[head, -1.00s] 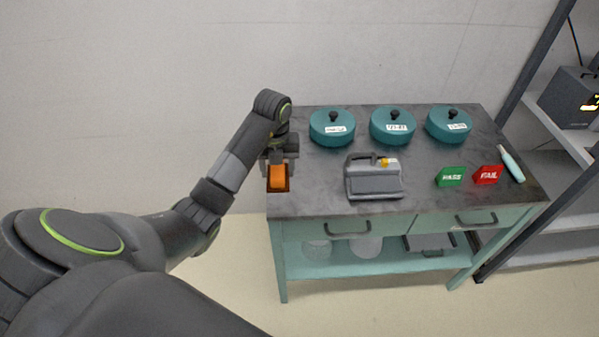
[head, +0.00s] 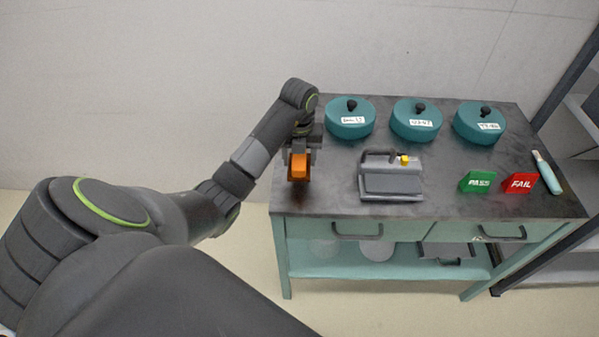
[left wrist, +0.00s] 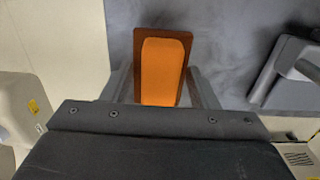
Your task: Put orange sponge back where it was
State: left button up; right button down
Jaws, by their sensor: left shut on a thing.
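The orange sponge (head: 299,167) is between the fingers of my left gripper (head: 301,160), over the left end of the cart top (head: 330,203). My left gripper is shut on it. In the left wrist view the sponge (left wrist: 160,72) shows as an upright orange block with a brown border, between the two fingers (left wrist: 160,88). A dark patch lies on the cart top below it in the head view, and the sponge appears a little above the surface. My right gripper is not in view.
Three teal lidded pots (head: 416,122) stand along the back. A grey handled device (head: 391,185) is right of the sponge. A green PASS block (head: 477,181), a red FAIL block (head: 520,184) and a pale blue tool (head: 548,173) are at the right. The front left top is bare.

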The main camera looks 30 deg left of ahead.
aim_at(299, 167)
pick_arm(q)
notch_tip(299, 167, down, 4)
jog(key=shift+s+r, duration=0.15)
jog(key=shift+f, duration=0.2)
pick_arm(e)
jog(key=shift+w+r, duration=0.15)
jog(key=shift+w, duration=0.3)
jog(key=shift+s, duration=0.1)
pick_arm(q)
jog(key=shift+f, duration=0.2)
jog(key=o, duration=1)
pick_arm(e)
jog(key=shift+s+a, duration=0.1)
pick_arm(q)
jog(key=shift+r, duration=0.1)
